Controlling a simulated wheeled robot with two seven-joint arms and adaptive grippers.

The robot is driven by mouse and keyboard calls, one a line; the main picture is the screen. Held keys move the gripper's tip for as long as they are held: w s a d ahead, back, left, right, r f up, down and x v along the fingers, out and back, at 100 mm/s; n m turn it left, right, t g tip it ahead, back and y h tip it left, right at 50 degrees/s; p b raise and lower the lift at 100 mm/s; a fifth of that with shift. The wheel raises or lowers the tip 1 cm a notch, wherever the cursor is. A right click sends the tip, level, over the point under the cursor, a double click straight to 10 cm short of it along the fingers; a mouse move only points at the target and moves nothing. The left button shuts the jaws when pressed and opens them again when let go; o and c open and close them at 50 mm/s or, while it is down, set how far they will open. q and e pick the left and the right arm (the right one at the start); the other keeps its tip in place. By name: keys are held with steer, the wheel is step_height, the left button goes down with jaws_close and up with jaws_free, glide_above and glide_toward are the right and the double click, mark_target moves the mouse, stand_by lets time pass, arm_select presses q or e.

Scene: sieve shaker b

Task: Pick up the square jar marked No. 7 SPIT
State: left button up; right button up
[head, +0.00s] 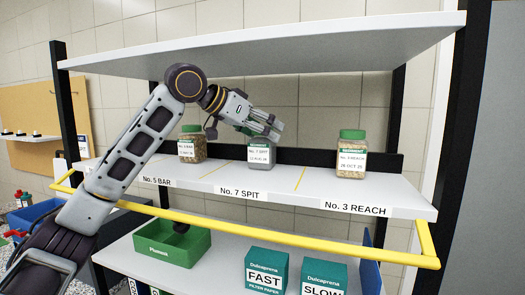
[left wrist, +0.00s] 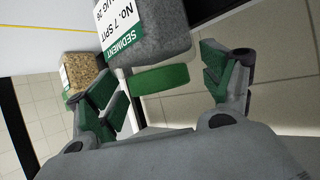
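The square jar marked No. 7 SPIT (head: 260,156) stands on the upper shelf, grey inside, with a white label and a green lid. In the head view its lid is partly hidden by my left gripper (head: 262,127), which is at lid height. In the left wrist view the jar (left wrist: 152,30) appears upside down, with its green lid (left wrist: 160,79) between the two spread fingers. The left gripper (left wrist: 160,88) is open, with gaps showing between lid and fingers. My right gripper is not in view.
A jar on the left (head: 192,145) and the No. 3 REACH jar (head: 352,156) stand either side on the shelf (head: 310,185). A yellow rail (head: 310,240) runs along the front, and another board (head: 280,45) is overhead. Below are a green bin (head: 150,255) and filter paper boxes (head: 267,272).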

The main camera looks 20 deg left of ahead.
arm_select(q)
steer(key=c, duration=1)
steer(key=shift+c, duration=0.5)
steer(key=shift+r, duration=0.25)
